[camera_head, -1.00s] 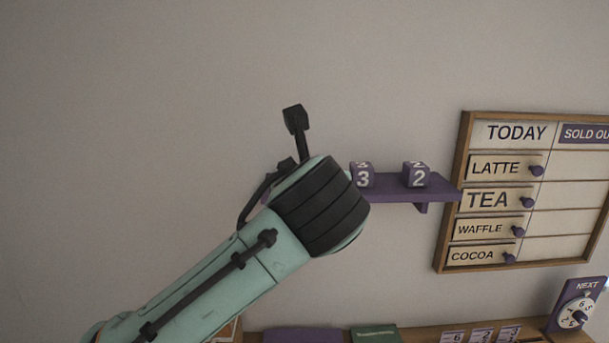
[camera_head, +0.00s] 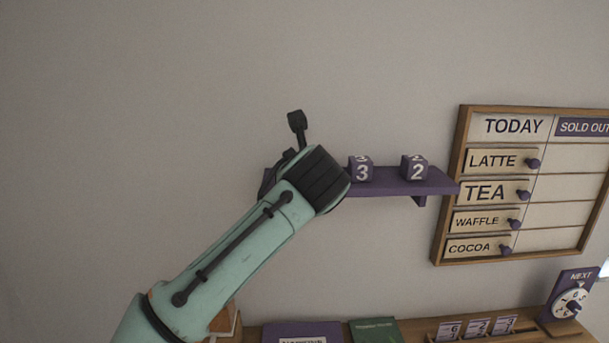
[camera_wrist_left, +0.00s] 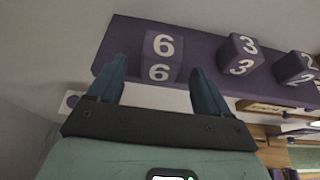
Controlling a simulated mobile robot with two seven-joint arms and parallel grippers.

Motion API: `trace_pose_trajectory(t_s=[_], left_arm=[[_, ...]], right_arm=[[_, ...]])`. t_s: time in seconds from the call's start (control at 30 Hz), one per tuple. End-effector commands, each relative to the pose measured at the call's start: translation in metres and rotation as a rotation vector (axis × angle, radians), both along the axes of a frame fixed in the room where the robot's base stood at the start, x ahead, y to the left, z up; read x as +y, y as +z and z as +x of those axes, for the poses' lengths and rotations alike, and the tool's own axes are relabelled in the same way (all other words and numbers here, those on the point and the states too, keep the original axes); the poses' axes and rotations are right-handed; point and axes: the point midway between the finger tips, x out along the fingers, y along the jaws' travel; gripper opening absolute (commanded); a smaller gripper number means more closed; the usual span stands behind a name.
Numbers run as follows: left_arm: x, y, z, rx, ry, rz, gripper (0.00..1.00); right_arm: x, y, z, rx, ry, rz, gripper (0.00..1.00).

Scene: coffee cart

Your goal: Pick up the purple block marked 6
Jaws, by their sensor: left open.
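The purple block marked 6 (camera_wrist_left: 160,57) sits on the purple shelf (camera_wrist_left: 122,32) in the left wrist view, at the shelf's left part. My left gripper (camera_wrist_left: 158,75) is open, with one finger on each side of the block in that view. I cannot tell whether the fingers reach around it or stop short of it. In the head view my left gripper and forearm hide the block. The same shelf (camera_head: 390,188) shows there to the right of my wrist. My right gripper is in neither view.
A purple block marked 3 (camera_head: 361,168) and one marked 2 (camera_head: 414,168) stand on the shelf to the right. A menu board (camera_head: 448,190) hangs beside the shelf. Below is a wooden counter (camera_head: 415,326) with number cards and a dial sign (camera_head: 572,295).

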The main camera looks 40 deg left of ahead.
Motion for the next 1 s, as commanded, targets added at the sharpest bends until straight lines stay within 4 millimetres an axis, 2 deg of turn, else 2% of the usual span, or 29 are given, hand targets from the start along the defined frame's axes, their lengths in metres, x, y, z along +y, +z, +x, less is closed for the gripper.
trace_pose_trajectory(t_s=[0.03, 0.2, 0.47, 0.63, 0.67, 0.9, 1.0], left_arm=[[0.006, 0.002, 0.007, -0.003, 0.004, 0.002, 0.79], [0.017, -0.006, 0.020, -0.002, 0.001, 0.001, 0.79], [0.019, -0.008, 0.022, -0.001, 0.000, 0.001, 0.79], [0.019, -0.008, 0.022, -0.001, 0.000, 0.000, 0.27], [0.019, -0.008, 0.022, -0.001, 0.000, 0.000, 0.23], [0.019, -0.008, 0.022, -0.001, 0.000, 0.000, 0.23], [0.018, -0.002, 0.022, -0.004, 0.000, 0.000, 0.23]], right_arm=[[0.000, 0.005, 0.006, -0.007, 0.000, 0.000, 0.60], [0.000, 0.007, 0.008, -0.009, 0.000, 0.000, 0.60], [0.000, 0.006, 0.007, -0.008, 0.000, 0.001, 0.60], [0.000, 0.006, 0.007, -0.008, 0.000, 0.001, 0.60], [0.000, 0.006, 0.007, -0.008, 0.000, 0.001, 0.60], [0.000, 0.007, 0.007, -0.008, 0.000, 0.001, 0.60], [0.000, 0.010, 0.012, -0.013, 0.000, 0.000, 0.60]])
